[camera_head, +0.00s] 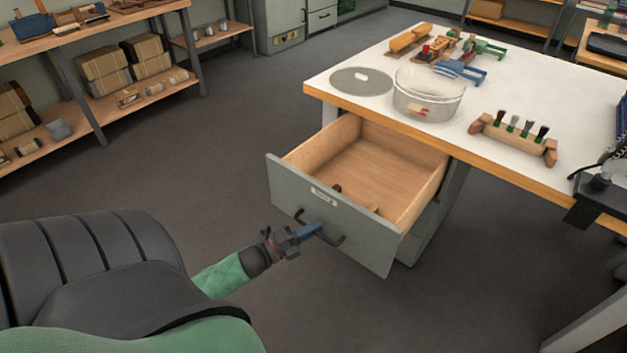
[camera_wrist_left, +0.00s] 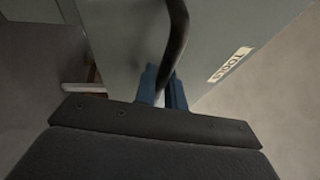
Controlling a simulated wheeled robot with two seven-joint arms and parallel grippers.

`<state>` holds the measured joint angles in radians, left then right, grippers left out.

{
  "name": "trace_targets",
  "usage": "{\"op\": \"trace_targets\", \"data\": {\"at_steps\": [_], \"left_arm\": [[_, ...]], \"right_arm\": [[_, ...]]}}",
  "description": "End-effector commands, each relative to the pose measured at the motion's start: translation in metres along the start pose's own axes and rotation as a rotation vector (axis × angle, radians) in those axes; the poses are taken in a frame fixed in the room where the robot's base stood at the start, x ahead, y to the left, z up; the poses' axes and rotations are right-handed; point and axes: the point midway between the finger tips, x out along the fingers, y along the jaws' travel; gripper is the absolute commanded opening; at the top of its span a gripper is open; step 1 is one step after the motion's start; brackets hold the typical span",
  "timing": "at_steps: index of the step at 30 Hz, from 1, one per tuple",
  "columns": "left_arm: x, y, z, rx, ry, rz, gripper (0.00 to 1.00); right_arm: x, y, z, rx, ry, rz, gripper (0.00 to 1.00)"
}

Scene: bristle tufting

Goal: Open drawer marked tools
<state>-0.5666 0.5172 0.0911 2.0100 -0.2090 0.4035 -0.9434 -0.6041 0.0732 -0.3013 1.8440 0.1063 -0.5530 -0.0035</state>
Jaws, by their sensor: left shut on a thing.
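The grey drawer (camera_head: 345,235) marked with a label stands pulled well out from under the white table in the head view. Its wooden inside shows, with a few small dark items near the front. The label (camera_wrist_left: 230,64) reads "TOOLS" in the left wrist view. My left gripper (camera_head: 310,231) is at the drawer's front, its blue fingers shut on the dark handle (camera_head: 330,238). The handle also shows as a curved black bar (camera_wrist_left: 178,40) between the fingers in the left wrist view. My right gripper is not in view.
The white table (camera_head: 540,105) bears a clear round bowl (camera_head: 428,95), a grey disc (camera_head: 361,81), a wooden brush holder (camera_head: 512,138) and clamps (camera_head: 462,70). Shelves with boxes (camera_head: 103,72) stand at the left. The floor (camera_head: 215,150) left of the drawer is clear.

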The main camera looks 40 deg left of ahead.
Motion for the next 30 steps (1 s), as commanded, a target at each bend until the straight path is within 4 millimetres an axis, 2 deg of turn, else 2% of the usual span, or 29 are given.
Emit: {"op": "trace_targets", "data": {"at_steps": [4,5,7,8,16,20,30], "left_arm": [[0.000,0.001,0.000,-0.001,0.000,0.002,0.00],[0.000,0.001,0.000,-0.001,0.000,0.002,0.18],[0.000,0.001,0.000,-0.001,0.000,0.001,0.31],[0.000,0.001,0.000,-0.001,0.000,0.001,0.33],[0.000,0.001,0.000,0.000,0.000,0.001,0.33],[-0.007,0.001,0.000,-0.001,0.000,0.002,0.33],[-0.052,0.002,0.000,-0.001,-0.001,0.003,0.33]], "right_arm": [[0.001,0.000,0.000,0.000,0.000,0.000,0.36],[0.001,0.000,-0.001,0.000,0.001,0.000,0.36],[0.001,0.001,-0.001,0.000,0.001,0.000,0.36],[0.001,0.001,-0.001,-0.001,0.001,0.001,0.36],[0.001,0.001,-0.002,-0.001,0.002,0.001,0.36],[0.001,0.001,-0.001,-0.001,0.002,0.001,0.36],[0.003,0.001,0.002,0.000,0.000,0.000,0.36]]}}
